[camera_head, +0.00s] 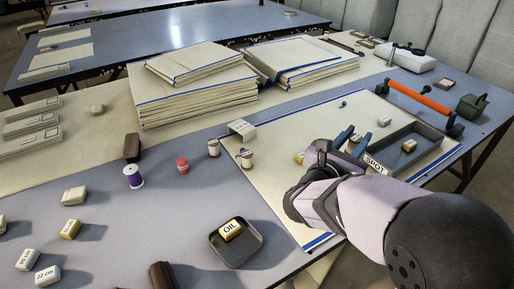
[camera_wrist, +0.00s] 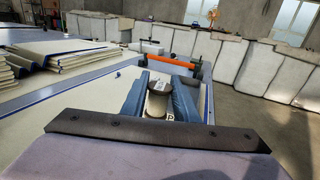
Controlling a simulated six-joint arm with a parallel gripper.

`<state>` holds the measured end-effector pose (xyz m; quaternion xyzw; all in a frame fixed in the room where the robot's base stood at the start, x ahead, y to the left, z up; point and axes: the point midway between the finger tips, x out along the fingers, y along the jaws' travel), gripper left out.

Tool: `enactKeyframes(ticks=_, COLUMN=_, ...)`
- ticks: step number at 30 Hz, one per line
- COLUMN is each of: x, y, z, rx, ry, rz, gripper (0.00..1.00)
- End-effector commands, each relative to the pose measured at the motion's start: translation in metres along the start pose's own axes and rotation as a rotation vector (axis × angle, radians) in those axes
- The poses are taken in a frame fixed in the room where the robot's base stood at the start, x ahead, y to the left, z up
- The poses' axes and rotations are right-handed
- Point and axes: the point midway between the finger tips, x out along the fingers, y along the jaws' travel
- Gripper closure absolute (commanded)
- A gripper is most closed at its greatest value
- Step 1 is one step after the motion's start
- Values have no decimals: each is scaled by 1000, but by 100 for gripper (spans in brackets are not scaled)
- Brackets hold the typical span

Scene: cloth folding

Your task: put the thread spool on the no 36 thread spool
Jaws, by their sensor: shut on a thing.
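My gripper (camera_head: 352,143) has two blue fingers. In the wrist view, the fingers (camera_wrist: 160,95) are shut on a thread spool (camera_wrist: 157,104) with a pale body, a dark rim and a small label on its top. The held spool stands roughly upright between them; in the head view it is mostly hidden. Other spools stand on the table: a purple one (camera_head: 133,177), a red one (camera_head: 182,165), a beige one (camera_head: 214,148) and a brownish one (camera_head: 246,160). I cannot read a number 36 on any of them.
A dark tray (camera_head: 425,133) labelled SPOT lies beyond my gripper, and a dark dish (camera_head: 252,250) holds an OIL block (camera_head: 230,230). Cloth stacks (camera_head: 195,98) stand at the back left. An orange-handled bar (camera_head: 420,98) lies at the right. Small labelled blocks lie at the left.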

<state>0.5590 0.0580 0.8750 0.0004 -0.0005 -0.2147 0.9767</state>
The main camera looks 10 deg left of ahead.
Motion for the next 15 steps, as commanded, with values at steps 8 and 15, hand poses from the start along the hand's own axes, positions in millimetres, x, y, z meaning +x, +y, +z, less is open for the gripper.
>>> enactKeyframes(ticks=8, x=-64, y=109, z=-11, rx=-3, ry=2, rz=227, gripper=94)
enactKeyframes(ticks=15, x=-121, y=198, z=-4, rx=1, ry=0, rz=358, gripper=94)
